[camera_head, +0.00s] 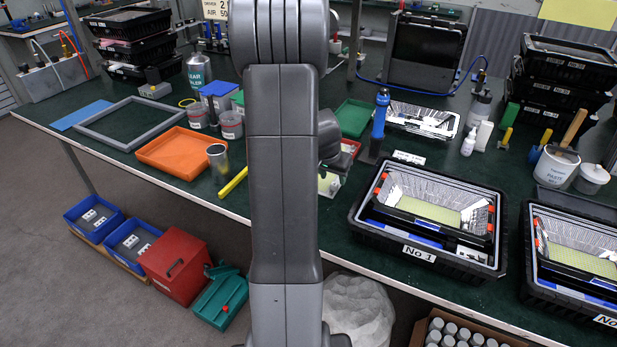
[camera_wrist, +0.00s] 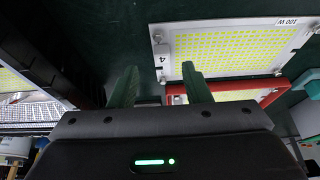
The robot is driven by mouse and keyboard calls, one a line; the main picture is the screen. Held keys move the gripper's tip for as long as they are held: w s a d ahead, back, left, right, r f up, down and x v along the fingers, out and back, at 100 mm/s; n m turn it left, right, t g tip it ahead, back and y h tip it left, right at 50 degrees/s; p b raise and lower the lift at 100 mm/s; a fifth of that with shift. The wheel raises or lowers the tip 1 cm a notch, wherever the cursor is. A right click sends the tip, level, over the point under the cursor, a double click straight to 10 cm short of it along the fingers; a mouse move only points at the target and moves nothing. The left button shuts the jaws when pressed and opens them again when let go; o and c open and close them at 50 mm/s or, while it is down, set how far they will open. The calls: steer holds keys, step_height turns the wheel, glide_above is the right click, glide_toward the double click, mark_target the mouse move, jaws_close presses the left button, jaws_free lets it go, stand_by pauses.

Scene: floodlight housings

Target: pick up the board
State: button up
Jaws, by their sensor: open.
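In the wrist view a white-edged board (camera_wrist: 232,48) with a grid of yellow LEDs lies at the upper right. It carries a "100 W" label and a tag marked 4. My gripper (camera_wrist: 158,84) is open with nothing held between its green fingers. Its right finger overlaps the board's lower left part in the picture; I cannot tell whether they touch. A second yellow board (camera_wrist: 222,97) shows in a red tray (camera_wrist: 275,92), partly behind that finger. In the head view my arm hides the gripper, and a yellow board (camera_head: 328,184) shows only partly beside it.
A black crate labelled No 1 (camera_head: 418,252) holds a floodlight housing, with a similar crate (camera_head: 570,290) to its right. An orange tray (camera_head: 172,153) lies left of my arm. Bare green bench shows around (camera_head: 440,155).

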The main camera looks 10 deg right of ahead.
mark_target(335, 183)
steer(key=shift+w+x, duration=0.2)
steer(key=shift+x, duration=1.1)
steer(key=shift+w+x, duration=0.15)
steer(key=shift+x, duration=1.15)
steer(key=shift+d+r, duration=0.1)
steer(key=shift+r, duration=0.05)
jaws_close()
